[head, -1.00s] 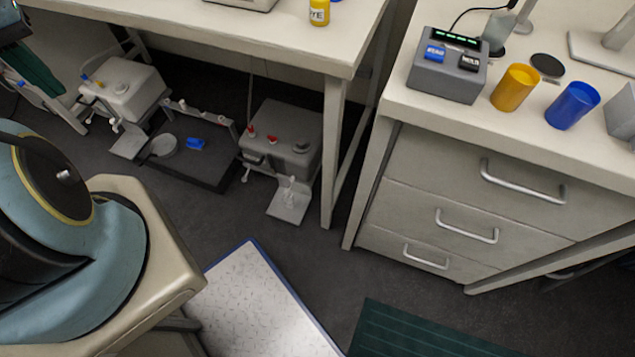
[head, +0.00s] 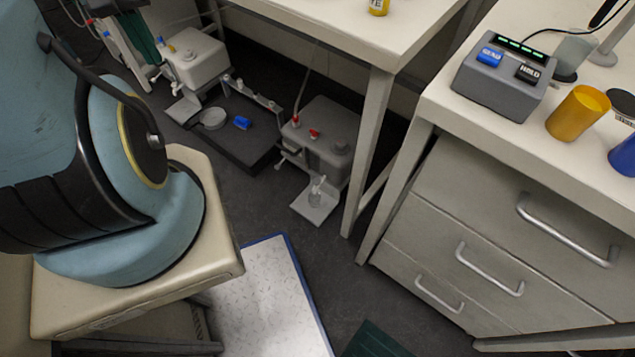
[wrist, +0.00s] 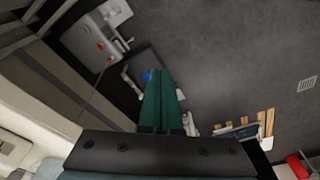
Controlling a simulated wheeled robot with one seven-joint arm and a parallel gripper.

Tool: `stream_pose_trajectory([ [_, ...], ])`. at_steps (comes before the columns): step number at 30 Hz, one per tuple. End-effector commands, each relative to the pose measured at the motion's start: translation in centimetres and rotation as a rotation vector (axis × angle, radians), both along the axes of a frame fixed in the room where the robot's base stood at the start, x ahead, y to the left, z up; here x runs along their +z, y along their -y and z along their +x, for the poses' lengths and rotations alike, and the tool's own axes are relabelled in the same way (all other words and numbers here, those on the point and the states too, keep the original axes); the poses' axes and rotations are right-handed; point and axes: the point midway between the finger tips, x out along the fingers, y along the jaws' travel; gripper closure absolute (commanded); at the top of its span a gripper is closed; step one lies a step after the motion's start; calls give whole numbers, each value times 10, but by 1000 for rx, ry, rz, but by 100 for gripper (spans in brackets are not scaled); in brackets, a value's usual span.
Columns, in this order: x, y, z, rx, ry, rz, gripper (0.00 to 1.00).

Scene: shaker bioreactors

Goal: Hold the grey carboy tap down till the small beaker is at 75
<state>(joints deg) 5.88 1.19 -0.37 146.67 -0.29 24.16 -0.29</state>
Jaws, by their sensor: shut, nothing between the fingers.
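The grey carboy (head: 325,138) stands on the floor under the bench, with red fittings and a grey cap on top. In the wrist view it shows at upper left (wrist: 84,42). A small clear beaker (head: 317,196) stands on a pale plate (head: 312,211) in front of it. Its level and markings are too small to read. My gripper (wrist: 160,76) has green fingers shut together, empty, and apart from the carboy. In the head view the gripper (head: 143,42) is at upper left, near the white carboy.
A white carboy (head: 195,60) and a dark tray (head: 235,145) with a blue item (head: 242,122) sit left of the grey carboy. A bench leg (head: 369,150) stands at its right. A drawer cabinet (head: 480,230) stands right. Floor in front is open, with a speckled mat (head: 265,310).

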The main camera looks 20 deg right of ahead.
Motion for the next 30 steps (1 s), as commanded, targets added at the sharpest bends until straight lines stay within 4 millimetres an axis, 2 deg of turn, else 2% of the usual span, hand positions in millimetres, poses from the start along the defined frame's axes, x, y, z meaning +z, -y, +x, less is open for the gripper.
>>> stream_pose_trajectory([
  [1,-37,0,0,0,-1,0,100],
  [3,-63,0,0,0,0,0,100],
  [20,-257,7,5,13,-5,-4,100],
  [26,-312,23,16,50,-16,-16,100],
  [30,-352,49,30,102,-33,-28,100],
])
